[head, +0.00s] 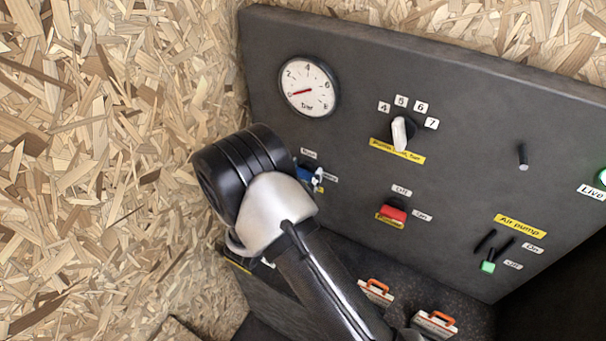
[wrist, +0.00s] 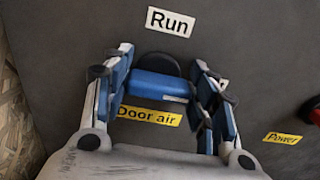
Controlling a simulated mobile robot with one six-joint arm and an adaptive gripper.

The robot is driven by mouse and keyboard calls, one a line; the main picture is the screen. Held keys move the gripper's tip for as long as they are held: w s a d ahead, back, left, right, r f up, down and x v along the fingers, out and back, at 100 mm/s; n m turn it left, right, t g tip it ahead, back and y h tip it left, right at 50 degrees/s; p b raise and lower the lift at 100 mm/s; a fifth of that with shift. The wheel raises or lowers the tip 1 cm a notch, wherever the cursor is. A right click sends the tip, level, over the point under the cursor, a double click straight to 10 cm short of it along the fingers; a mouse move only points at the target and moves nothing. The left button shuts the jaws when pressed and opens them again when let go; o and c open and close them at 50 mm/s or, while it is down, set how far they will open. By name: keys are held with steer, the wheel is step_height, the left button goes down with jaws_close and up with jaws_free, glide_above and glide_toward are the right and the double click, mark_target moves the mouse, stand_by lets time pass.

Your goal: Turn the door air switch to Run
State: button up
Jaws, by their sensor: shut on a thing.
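The door air switch (wrist: 160,88) is a blue knob on a dark round base on the grey panel. In the wrist view its blue bar lies roughly level, between the Run label (wrist: 170,22) above and the yellow Door air label (wrist: 149,116) below. My gripper (wrist: 160,75) has one blue-padded finger on each side of the knob and is shut on its ends. The right finger partly covers another white label. In the head view my arm hides most of the switch and gripper; only some blue shows beside the wrist.
On the panel are a pressure gauge (head: 307,87), a white rotary knob (head: 401,133), a red power switch (head: 393,214) and a green-tipped air pump switch (head: 488,266). Orange-handled latches (head: 376,291) sit below. A chipboard wall (head: 100,170) stands close on the left.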

steer(key=c, duration=0.3)
steer(key=shift+n, duration=0.5)
steer(key=n+p, duration=0.1)
steer(key=n, duration=0.1)
steer(key=shift+n+p, duration=0.4)
steer(key=n+p, duration=0.1)
steer(key=n, duration=0.3)
steer(key=shift+a+n+p, duration=0.15)
steer(key=shift+n+p, duration=0.15)
steer(key=shift+p, duration=0.05)
steer(key=n+p, duration=0.1)
steer(key=n, duration=0.4)
steer(key=shift+w+a+p, duration=0.1)
steer(key=shift+p, duration=0.25)
steer(key=shift+f+n+p, duration=0.15)
steer(key=shift+n+p, duration=0.3)
steer(key=shift+n, duration=1.75)
steer(key=o, duration=1.1)
steer(key=shift+c, duration=0.2)
